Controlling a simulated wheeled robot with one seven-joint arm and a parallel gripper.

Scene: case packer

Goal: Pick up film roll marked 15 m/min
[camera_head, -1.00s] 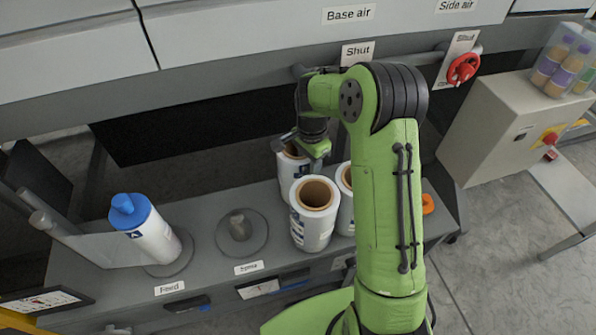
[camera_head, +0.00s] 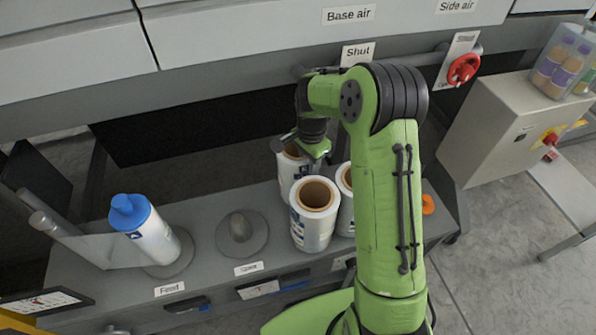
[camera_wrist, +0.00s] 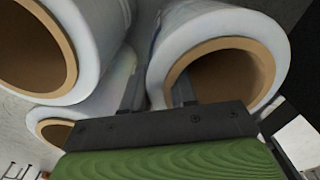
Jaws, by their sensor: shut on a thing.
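Three white film rolls with brown cores stand close together on the grey bench. The back roll (camera_head: 289,172) is partly hidden by my gripper (camera_head: 303,147). The front roll (camera_head: 312,232) stands before it, and the right roll (camera_head: 345,212) is half hidden by my arm. In the wrist view my gripper (camera_wrist: 158,92) is shut on the wall of the right-hand roll (camera_wrist: 215,27), one finger inside its core and the other outside. This is the back roll of the head view. I cannot read any speed marking on the rolls.
A blue-capped roll (camera_head: 157,243) sits on the feed holder at left. An empty round spindle plate (camera_head: 258,240) lies between it and the rolls. Machine panels (camera_head: 240,40) overhang behind. A control box (camera_head: 500,125) stands at right.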

